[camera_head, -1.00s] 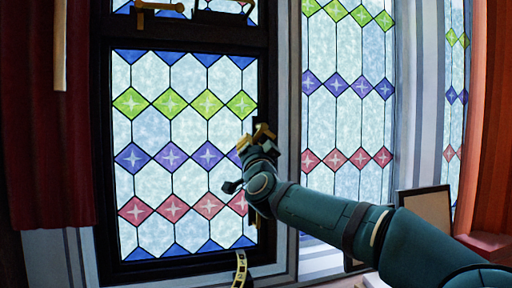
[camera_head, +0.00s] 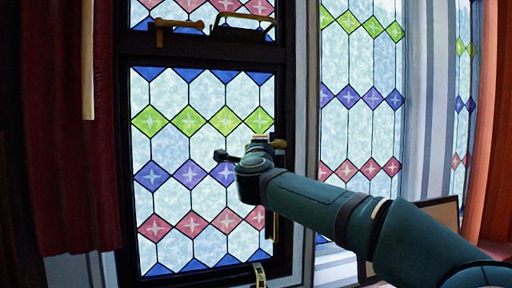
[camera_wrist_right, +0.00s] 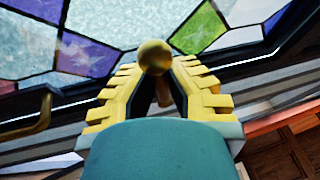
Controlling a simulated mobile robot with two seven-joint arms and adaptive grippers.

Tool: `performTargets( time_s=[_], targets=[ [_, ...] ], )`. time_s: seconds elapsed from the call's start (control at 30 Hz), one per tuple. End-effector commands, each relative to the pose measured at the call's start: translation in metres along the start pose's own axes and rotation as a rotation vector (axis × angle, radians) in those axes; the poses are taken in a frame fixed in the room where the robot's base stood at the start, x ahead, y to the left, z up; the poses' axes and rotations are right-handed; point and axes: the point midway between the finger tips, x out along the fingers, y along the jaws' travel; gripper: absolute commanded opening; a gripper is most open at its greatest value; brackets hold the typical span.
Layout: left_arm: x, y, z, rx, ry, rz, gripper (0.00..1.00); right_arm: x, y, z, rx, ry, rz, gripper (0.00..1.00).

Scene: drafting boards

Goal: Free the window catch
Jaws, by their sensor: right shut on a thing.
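My right gripper (camera_head: 264,139) is at the right side of the dark window frame, level with the gap between the green and purple diamond rows. In the wrist view its yellow fingers (camera_wrist_right: 157,72) are shut on a round brass knob (camera_wrist_right: 154,54), which I take to be the window catch. A dark stem shows below the knob between the fingers. In the head view my wrist and fingers mostly hide the catch; a bit of brass (camera_head: 278,147) shows beside them. My left gripper is not in view.
A curved brass handle (camera_wrist_right: 30,118) stands off the frame at left in the wrist view. More brass fittings sit on the upper bar, a stay (camera_head: 173,27) and a handle (camera_head: 243,22). A red curtain (camera_head: 70,150) hangs at left. A yellow marked strip (camera_head: 259,275) is below the window.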

Motion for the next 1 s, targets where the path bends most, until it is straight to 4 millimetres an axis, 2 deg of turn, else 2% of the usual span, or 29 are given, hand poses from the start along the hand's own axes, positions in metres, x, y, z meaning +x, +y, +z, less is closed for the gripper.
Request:
performTargets(
  time_s=[0.3,0.7,0.73,0.8,0.83,1.0],
  targets=[
    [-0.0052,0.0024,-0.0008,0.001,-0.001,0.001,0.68,0.0013,-0.0043,-0.0032,0.067,0.013,0.027,0.00],
    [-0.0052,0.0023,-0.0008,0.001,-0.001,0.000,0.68,0.0014,-0.0037,-0.0037,0.071,0.015,0.030,0.00],
    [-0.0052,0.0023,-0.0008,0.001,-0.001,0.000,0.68,0.0014,-0.0037,-0.0037,0.071,0.015,0.030,0.17],
    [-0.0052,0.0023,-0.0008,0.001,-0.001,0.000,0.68,0.0014,-0.0037,-0.0037,0.071,0.015,0.030,0.42],
    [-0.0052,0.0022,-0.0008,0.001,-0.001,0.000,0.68,0.0014,-0.0037,-0.0036,0.071,0.015,0.030,0.44],
    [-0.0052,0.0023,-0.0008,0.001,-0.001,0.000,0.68,0.0014,-0.0037,-0.0035,0.071,0.015,0.030,0.44]
  ],
)
